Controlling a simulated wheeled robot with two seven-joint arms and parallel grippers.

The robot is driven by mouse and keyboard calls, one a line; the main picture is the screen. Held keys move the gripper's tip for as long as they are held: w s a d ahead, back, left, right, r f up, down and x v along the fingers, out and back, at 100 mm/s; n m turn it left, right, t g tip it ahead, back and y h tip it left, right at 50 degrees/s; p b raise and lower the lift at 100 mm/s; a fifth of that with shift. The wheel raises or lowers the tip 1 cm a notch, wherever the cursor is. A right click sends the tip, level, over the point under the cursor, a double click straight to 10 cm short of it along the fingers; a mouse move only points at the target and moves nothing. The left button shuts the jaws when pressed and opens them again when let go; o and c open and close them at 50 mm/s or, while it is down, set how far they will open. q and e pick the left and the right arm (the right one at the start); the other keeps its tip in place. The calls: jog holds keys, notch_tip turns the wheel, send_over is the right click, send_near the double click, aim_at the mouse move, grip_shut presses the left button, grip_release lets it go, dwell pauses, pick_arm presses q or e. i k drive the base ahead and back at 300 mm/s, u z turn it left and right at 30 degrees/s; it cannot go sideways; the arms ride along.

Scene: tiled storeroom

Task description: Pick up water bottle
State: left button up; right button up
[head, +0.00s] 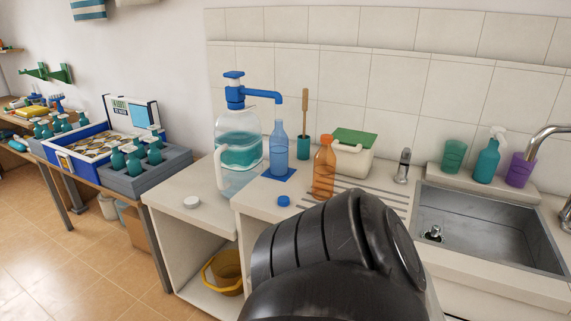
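A translucent blue bottle (278,148) stands upright and open-topped on a small blue mat (289,174) on the counter. A blue cap (283,201) lies on the counter in front of it. An orange bottle (324,167) with an orange cap stands upright to its right. A large clear jug (238,150) with teal liquid and a blue pump stands to its left, the pump's spout reaching above the blue bottle. A black link of my arm fills the bottom middle, in front of the counter. Neither of my grippers is in view.
A white box with a green lid (352,156) and a brush in a teal cup (303,147) stand behind. A sink (489,233) is at right, with a spray bottle (487,160) and cups behind.

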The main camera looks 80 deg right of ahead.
aim_at(280, 141)
jog(key=k, duration=0.85)
jog(key=z, duration=0.75)
